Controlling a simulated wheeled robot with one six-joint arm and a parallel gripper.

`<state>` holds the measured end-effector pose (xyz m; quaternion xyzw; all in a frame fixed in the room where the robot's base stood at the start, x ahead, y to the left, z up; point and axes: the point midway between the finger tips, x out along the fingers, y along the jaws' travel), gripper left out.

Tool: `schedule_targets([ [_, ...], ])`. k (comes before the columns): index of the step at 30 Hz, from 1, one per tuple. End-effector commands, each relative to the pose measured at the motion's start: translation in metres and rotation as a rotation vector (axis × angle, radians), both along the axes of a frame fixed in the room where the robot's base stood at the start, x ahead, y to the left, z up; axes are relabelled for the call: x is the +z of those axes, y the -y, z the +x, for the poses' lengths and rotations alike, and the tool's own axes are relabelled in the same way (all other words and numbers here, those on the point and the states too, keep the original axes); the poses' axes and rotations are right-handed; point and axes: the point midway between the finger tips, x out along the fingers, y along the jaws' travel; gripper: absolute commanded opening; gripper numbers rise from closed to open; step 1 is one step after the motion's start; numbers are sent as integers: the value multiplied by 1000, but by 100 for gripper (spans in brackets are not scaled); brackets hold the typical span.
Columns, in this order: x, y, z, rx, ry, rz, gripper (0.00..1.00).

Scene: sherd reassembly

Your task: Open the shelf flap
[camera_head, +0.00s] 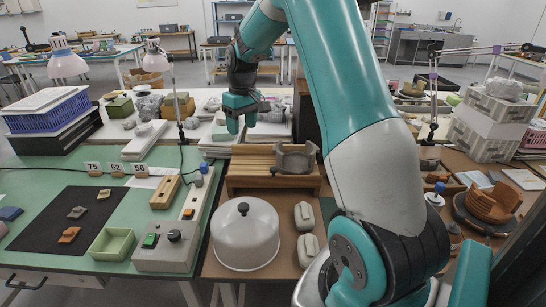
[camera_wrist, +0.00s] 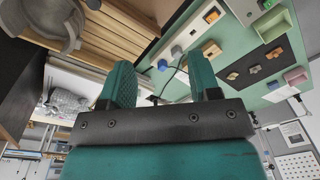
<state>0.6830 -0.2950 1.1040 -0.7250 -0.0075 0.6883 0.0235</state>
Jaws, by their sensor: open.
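A low wooden shelf unit (camera_head: 250,167) stands on the brown work surface, left of my upper arm in the head view. Its slatted wood (camera_wrist: 108,38) also shows at the upper left of the wrist view. I cannot tell a separate flap, its handle or whether it is open. A grey clamp-like fixture (camera_head: 294,158) sits on the unit, and also shows in the wrist view (camera_wrist: 45,22). My gripper (camera_head: 241,130) hangs behind and left of the unit, apart from it. In the wrist view its two teal fingers (camera_wrist: 162,82) are spread with nothing between them.
A white domed cover (camera_head: 245,237) and two pale oblong pieces (camera_head: 306,232) stand in front of the unit. A control box (camera_head: 167,246) and a black mat (camera_head: 68,225) with sherds lie left. A lamp (camera_head: 175,95) stands near my gripper. Stacked terracotta pieces (camera_head: 490,203) are right.

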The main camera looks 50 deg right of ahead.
Motion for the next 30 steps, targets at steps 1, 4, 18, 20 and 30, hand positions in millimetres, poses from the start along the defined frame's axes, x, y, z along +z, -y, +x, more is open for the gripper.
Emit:
schedule_targets([
  [1,-5,37,1,-54,-18,-9,57],
  [4,-20,87,-2,-121,-41,-26,57],
  [18,-85,122,-8,-168,-63,-35,57],
  [20,-98,121,-8,-167,-63,-35,57],
  [30,-173,121,-8,-168,-59,-37,57],
])
